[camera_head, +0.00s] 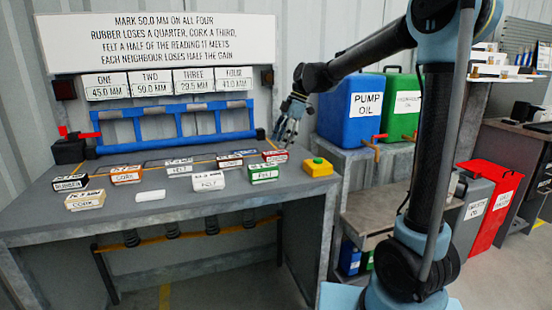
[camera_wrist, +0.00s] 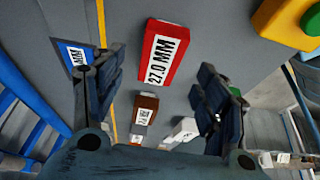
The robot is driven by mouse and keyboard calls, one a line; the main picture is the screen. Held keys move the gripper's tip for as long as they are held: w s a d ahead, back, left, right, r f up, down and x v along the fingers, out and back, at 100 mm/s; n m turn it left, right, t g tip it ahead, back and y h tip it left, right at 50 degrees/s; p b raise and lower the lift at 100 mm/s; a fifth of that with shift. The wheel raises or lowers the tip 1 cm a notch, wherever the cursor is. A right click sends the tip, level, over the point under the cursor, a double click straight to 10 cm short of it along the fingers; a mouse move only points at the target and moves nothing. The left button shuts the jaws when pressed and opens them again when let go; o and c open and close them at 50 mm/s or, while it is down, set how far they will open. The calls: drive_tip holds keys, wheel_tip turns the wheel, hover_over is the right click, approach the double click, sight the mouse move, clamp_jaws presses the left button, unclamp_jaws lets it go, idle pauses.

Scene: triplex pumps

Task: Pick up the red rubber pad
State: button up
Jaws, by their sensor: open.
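The red pad (camera_head: 275,156) lies at the right rear of the pad group on the grey bench. In the wrist view the red pad (camera_wrist: 152,73) shows a white label reading 27.0 MM. My gripper (camera_head: 286,132) is above and just behind the red pad, pointing down. In the wrist view my gripper (camera_wrist: 160,78) is open and empty, with the red pad framed between its two spread fingers. The fingers look apart from the pad. The word on the red pad's top is too small to read.
A yellow box with a green button (camera_head: 317,167) stands right of the red pad. A brown pad (camera_head: 230,161) and a green pad (camera_head: 263,174) lie close by. A blue frame (camera_head: 175,126) stands behind, with several other pads to the left.

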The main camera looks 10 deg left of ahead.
sight(276, 152)
drive_tip(key=x, duration=0.5)
drive_tip(key=shift+r, duration=0.1)
drive_tip(key=c, duration=1.2)
